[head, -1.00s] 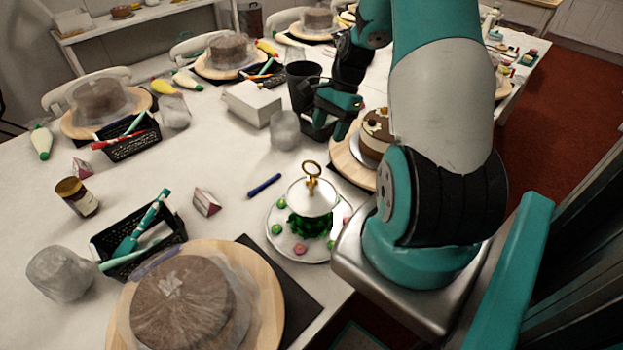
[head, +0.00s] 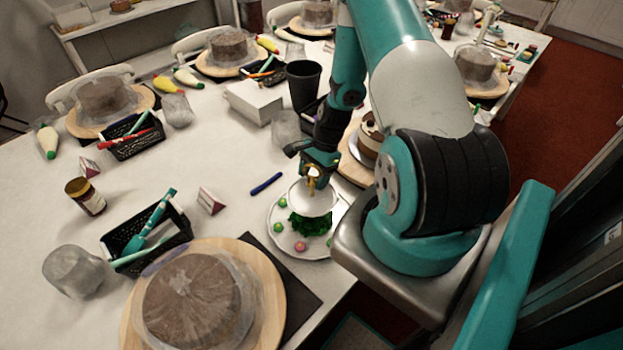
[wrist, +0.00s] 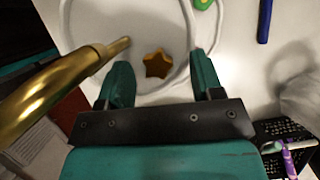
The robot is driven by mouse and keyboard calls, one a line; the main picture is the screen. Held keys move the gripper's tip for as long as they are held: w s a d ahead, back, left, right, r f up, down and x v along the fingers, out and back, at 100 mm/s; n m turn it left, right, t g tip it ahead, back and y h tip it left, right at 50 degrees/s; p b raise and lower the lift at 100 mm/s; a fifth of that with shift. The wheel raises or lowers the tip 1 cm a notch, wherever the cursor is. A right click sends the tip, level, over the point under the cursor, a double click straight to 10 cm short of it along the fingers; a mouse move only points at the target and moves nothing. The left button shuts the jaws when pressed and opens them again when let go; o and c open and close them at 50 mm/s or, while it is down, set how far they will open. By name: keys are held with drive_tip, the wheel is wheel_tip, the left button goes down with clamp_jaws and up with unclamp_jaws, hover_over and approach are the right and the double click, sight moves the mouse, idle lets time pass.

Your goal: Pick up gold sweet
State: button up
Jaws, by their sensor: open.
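The gold sweet (wrist: 157,63) is star-shaped and lies on the white upper tier (wrist: 88,20) of a cake stand in the wrist view. I cannot pick it out in the head view. My gripper (head: 318,165) is over the stand's upper tier (head: 310,203), close to the gold handle. In the wrist view my gripper (wrist: 160,60) is open and empty. Its two fingers appear either side of the gold sweet, apart from it; the height gap is hard to tell. The gold handle (wrist: 50,90) rises close at the left of the fingers.
The lower plate (head: 283,240) holds several green and pink sweets and a green frill. A blue pen (head: 266,184) lies left of the stand. A wrapped cake (head: 192,298) stands in front left, a black cup (head: 303,82) behind. A black basket (head: 148,240) holds pens.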

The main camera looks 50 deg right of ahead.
drive_tip(key=shift+s+a+f, duration=0.15)
drive_tip(key=shift+s+f, duration=0.05)
clamp_jaws()
drive_tip(key=shift+r, duration=0.1)
